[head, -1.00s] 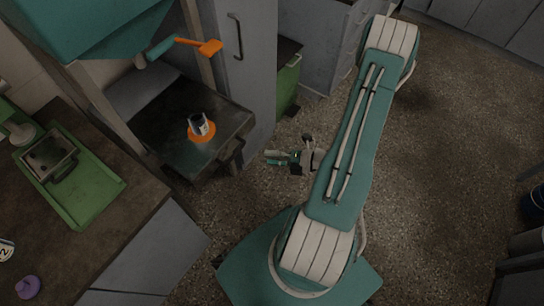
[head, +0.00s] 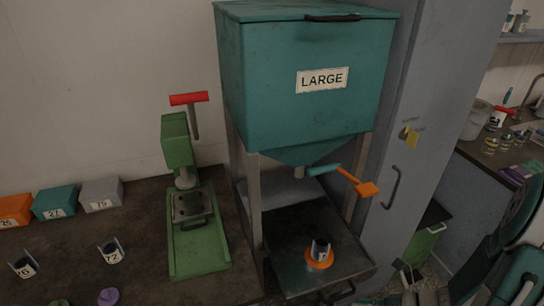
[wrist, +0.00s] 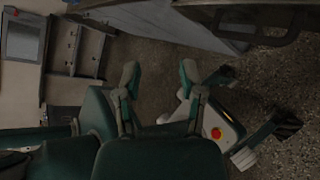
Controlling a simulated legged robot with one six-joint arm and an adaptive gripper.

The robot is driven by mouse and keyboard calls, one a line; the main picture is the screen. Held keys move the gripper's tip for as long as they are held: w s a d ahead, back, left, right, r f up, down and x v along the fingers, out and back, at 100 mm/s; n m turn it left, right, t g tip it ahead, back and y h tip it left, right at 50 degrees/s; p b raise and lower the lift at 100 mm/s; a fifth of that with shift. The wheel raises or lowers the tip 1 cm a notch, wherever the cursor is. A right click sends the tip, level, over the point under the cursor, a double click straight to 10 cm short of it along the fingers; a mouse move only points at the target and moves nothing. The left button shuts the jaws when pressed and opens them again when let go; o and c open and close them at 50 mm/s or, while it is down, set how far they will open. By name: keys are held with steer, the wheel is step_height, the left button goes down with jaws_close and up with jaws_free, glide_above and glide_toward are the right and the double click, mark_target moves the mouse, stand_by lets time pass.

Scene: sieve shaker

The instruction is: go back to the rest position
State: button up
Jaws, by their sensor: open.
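My gripper (wrist: 160,80) is open and empty in the wrist view, its two fingers apart with the dark floor behind them. In the head view only parts of my arm show at the lower right, folded near the edge. The part of it by the green bin at the bottom is too small and dark to read clearly.
A teal hopper (head: 310,90) marked LARGE stands over a dark shelf holding a cup (head: 320,249) on an orange ring (head: 319,262). A green press (head: 178,150) stands on the bench to its left. A grey cabinet (head: 405,120) stands right of the hopper.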

steer(key=s+a+r+n+h, duration=0.2)
steer(key=r+n+h, duration=0.2)
steer(key=r+n, duration=0.3)
steer(key=s+a+r+n+t+h, duration=0.1)
steer(key=r+n+h, duration=0.3)
steer(key=r+n, duration=0.4)
steer(key=s+a+r+n+h, duration=0.3)
steer(key=r+n, duration=0.5)
steer(key=n, duration=0.8)
steer(key=shift+a+r+t+h, duration=0.15)
steer(key=shift+r+t+h, duration=0.15)
steer(key=shift+h, duration=0.4)
